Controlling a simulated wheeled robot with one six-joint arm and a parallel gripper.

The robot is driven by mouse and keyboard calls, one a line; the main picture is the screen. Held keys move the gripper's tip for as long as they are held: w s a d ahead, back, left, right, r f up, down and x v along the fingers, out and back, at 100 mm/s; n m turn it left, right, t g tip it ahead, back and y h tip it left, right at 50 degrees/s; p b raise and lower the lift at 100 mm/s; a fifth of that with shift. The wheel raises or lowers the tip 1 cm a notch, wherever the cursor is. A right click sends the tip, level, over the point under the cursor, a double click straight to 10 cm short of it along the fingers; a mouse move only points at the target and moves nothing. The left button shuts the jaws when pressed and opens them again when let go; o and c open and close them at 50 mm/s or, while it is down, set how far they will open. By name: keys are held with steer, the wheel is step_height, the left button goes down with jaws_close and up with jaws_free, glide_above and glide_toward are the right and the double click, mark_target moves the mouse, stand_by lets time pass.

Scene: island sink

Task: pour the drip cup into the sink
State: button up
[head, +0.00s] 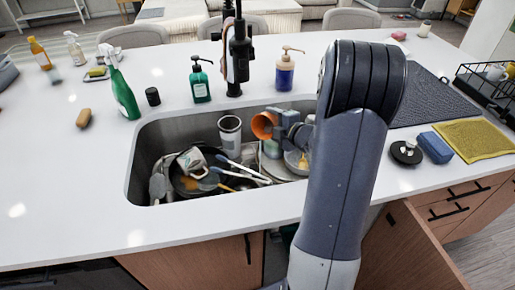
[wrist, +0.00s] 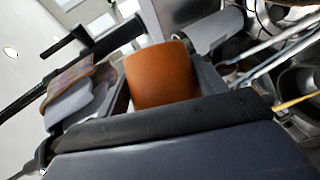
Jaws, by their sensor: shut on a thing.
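The drip cup (head: 264,125) is orange and tilted well over above the right half of the sink (head: 150,150), its mouth facing left. My gripper (head: 281,128) is shut on it from the right. In the wrist view the cup's orange side (wrist: 162,75) shows between the two fingers. Its inside is partly visible in the head view; I cannot tell whether any liquid is in it or leaving it. My arm hides the sink's right end.
The sink holds a grey tumbler (head: 230,135), a mug (head: 191,159), a dark pan (head: 207,183), utensils and plates. The black faucet (head: 240,60) stands behind. Soap bottles (head: 200,82) (head: 285,72) line the back edge. The front counter (head: 70,220) is clear.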

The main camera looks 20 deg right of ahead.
steer(key=shift+s+a+b, duration=0.15)
steer(key=shift+a+b, duration=0.15)
steer(key=shift+b, duration=0.3)
steer(key=shift+s+a+r+n+h, duration=0.1)
steer(key=shift+a+r+n+h, duration=0.05)
steer(key=shift+n+h, duration=0.15)
steer(key=b, duration=0.3)
steer(key=shift+s+a+n+t, duration=0.1)
steer(key=shift+n+t, duration=0.2)
steer(key=shift+t, duration=0.1)
